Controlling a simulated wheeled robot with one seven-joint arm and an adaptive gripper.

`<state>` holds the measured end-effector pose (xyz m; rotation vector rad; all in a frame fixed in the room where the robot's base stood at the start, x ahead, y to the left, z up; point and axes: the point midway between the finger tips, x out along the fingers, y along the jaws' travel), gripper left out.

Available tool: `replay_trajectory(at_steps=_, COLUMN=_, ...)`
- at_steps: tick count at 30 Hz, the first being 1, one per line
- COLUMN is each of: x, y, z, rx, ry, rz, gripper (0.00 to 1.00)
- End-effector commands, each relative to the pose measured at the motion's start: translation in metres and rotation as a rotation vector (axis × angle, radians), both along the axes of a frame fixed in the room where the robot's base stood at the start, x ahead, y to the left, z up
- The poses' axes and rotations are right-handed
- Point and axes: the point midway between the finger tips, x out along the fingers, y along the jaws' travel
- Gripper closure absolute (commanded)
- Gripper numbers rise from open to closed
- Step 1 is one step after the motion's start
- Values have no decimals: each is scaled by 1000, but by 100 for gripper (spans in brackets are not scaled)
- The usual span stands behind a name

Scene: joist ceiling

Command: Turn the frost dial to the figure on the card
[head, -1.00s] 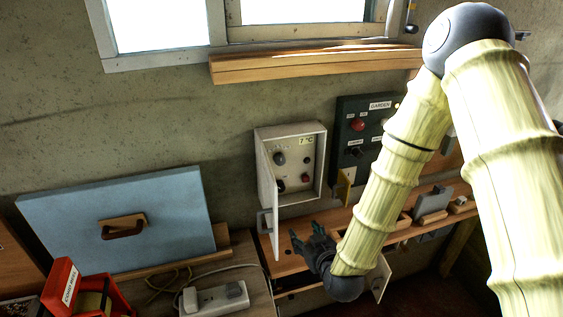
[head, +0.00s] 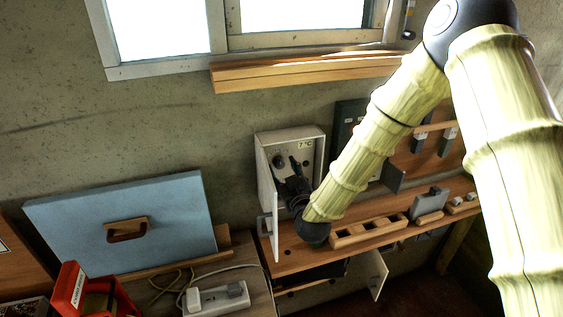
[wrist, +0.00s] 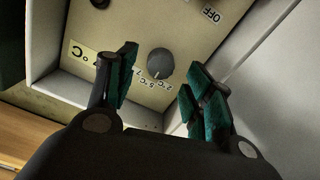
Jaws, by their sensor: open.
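The frost dial (wrist: 160,62) is a round grey knob on the cream panel of an open wall box (head: 318,150). Small figures, including 2°C and 5°C, curve beside it. A pale pointer line faces the figures, but I cannot tell its exact setting. The card (wrist: 83,52) reads 7 °C; it also shows at the box's upper right in the head view (head: 306,144). My gripper (head: 288,168) is open in front of the panel. In the wrist view its fingers (wrist: 159,66) stand either side of the dial, with visible gaps and nothing held.
The box's open door (head: 275,210) stands close on the gripper's left. An OFF label (wrist: 211,13) marks the panel. A dark green box (head: 345,118) is partly behind my arm. Below is a wooden shelf (head: 290,262) with a slotted block (head: 370,230). A blue board (head: 70,215) leans left.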

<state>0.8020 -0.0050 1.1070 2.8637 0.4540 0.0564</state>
Motion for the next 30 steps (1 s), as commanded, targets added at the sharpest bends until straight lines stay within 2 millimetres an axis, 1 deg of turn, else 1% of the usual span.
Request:
replay_trajectory(at_steps=1, x=7, y=2, z=2, rx=0, ry=0, rz=0, gripper=48)
replay_trajectory(at_steps=3, x=14, y=4, z=2, rx=0, ry=0, rz=0, gripper=48)
replay_trajectory(at_steps=7, x=23, y=7, z=1, rx=0, ry=0, rz=0, gripper=48)
replay_trajectory(at_steps=11, x=26, y=8, z=0, rx=0, ry=0, rz=0, gripper=48)
replay_trajectory(at_steps=18, x=26, y=8, z=0, rx=0, ry=1, rz=0, gripper=48)
replay_trajectory(at_steps=20, x=26, y=8, z=0, rx=0, ry=1, rz=0, gripper=57)
replay_trajectory(at_steps=21, x=26, y=8, z=0, rx=0, ry=1, rz=0, gripper=64)
replay_trajectory(at_steps=26, x=26, y=8, z=0, rx=0, ry=1, rz=0, gripper=94)
replay_trajectory(at_steps=30, x=26, y=8, z=0, rx=2, ry=0, rz=-1, gripper=94)
